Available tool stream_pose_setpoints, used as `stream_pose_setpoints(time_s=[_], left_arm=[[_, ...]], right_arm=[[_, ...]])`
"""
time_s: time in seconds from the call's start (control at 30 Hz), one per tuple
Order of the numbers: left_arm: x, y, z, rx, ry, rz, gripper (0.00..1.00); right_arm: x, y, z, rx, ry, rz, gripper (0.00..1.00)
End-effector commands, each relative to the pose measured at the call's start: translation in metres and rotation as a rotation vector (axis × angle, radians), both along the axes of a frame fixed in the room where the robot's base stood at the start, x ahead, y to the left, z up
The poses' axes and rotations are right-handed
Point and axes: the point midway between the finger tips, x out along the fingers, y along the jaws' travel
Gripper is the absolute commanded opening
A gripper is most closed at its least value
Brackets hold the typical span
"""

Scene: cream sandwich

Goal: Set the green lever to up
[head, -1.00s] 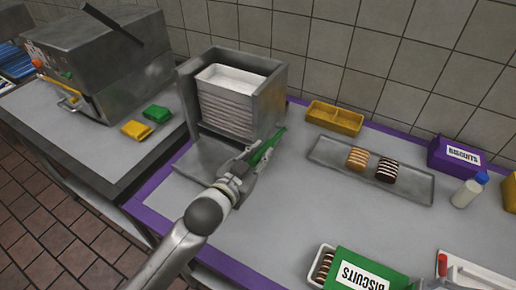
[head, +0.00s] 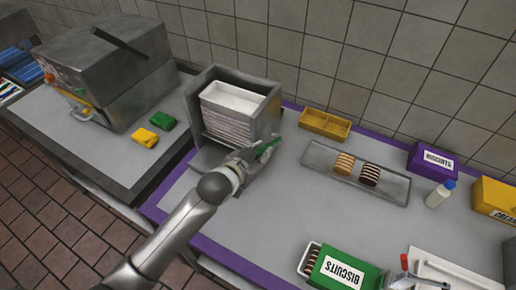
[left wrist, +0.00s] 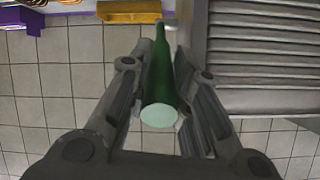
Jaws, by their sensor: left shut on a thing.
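The green lever (head: 268,149) is at the right side of the grey metal dispenser (head: 272,118), low near its front. Its handle slants toward the upper right in the head view. My left gripper (head: 256,158) is shut on the green lever and covers much of it. In the left wrist view the green handle (left wrist: 162,85) lies between the two fingers, its pale round end facing the camera.
A yellow tray (head: 325,124) stands right of the dispenser. The green biscuit box (head: 342,272) is at the front. The counter between them is clear.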

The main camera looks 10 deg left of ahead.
Motion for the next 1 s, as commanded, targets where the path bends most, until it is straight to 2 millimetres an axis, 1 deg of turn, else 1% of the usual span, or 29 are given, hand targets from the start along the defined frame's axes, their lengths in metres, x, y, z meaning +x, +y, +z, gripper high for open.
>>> stream_pose_setpoints(time_s=[0.03, 0.1, 0.5, 0.53, 0.67, 0.77, 1.0], left_arm=[[0.0023, -0.0009, 0.0099, 0.003, 0.004, 0.000, 0.00], [0.0032, -0.0013, 0.0106, 0.008, 0.015, 0.000, 0.00], [0.0037, -0.0017, 0.0087, 0.010, 0.025, -0.001, 0.00], [0.0038, -0.0018, 0.0088, 0.010, 0.025, -0.001, 0.20], [0.0037, -0.0017, 0.0089, 0.010, 0.025, -0.001, 0.37], [0.0036, -0.0018, 0.0087, 0.011, 0.026, -0.001, 0.43], [0.0032, -0.0009, 0.0071, 0.012, 0.029, 0.000, 0.43]], right_arm=[[0.0001, -0.0001, 0.0105, 0.000, 0.000, 0.000, 0.59], [0.0001, -0.0002, 0.0141, 0.000, 0.000, 0.000, 0.59], [0.0002, -0.0002, 0.0146, 0.000, 0.000, 0.000, 0.59], [0.0002, -0.0002, 0.0146, 0.000, 0.000, 0.000, 0.59], [0.0002, -0.0002, 0.0146, 0.000, 0.000, 0.000, 0.59], [0.0004, -0.0003, 0.0146, 0.000, -0.001, 0.000, 0.59], [0.0004, -0.0003, 0.0146, 0.000, -0.001, 0.000, 0.59]])
